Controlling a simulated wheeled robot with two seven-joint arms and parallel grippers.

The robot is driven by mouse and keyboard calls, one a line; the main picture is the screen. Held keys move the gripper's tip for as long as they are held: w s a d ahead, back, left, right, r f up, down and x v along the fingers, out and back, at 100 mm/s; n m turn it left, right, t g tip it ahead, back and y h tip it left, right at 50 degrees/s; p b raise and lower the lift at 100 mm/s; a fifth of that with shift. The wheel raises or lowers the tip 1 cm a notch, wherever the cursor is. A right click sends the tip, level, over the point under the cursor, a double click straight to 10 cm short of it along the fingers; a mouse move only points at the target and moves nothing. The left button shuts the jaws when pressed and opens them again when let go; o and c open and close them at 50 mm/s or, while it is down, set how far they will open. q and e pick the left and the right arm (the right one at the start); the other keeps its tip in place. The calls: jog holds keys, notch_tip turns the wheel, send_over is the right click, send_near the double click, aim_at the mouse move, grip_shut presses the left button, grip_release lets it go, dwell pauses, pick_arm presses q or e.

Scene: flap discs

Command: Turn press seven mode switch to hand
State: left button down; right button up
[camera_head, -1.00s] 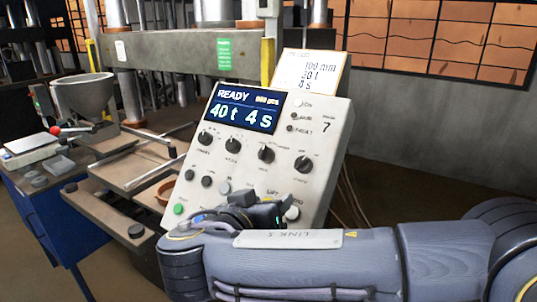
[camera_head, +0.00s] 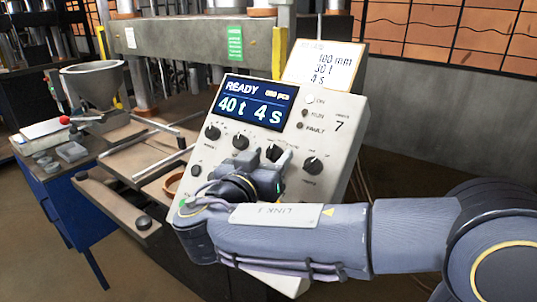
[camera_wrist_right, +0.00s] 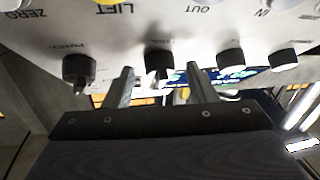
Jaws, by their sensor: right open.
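The control panel (camera_head: 345,150) of press 7 leans back, with its screen (camera_head: 255,103) reading READY, 40 t and 4 s. A row of black rotary knobs runs below the screen; their labels are too small to read, so I cannot tell which is the mode switch. My right gripper (camera_head: 268,170) is at the panel, just below the third knob (camera_head: 273,152) from the left. In the right wrist view the panel appears upside down. There the open fingers (camera_wrist_right: 160,78) stand on either side of that knob (camera_wrist_right: 158,60), with gaps showing. The left gripper is not in view.
The rightmost knob (camera_head: 313,165) is close beside my gripper; it also shows in the wrist view (camera_wrist_right: 80,68). My right forearm hides the panel's lower buttons. A note card (camera_head: 325,65) stands behind the panel top. A blue cabinet (camera_head: 78,205) and a hopper (camera_head: 92,80) are left.

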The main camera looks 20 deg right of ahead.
jog(key=c, duration=1)
jog(key=shift+o, duration=0.2)
jog(key=shift+d+f+n+y+b, duration=0.15)
jog(key=shift+n+y+b, duration=0.35)
jog(key=shift+n+b, duration=0.2)
jog(key=n+t+y+b, duration=0.1)
jog(key=n+b, duration=0.1)
jog(key=n, duration=0.1)
jog(key=shift+s+d+y, duration=0.1)
jog(key=shift+s+y, duration=0.05)
jog(key=shift+y, duration=0.25)
jog(key=n, duration=0.1)
jog(key=n+y, duration=0.2)
jog(key=shift+d+r+t+b, duration=0.15)
jog(key=shift+r+t+b, duration=0.1)
jog(key=shift+t+b, duration=0.15)
jog(key=n+y, duration=0.1)
jog(key=n, duration=0.1)
jog(key=shift+s+d+r+n+y, duration=0.1)
jog(key=shift+r+n+y, duration=0.05)
jog(key=shift+n+y, duration=0.75)
jog(key=shift+n, duration=0.1)
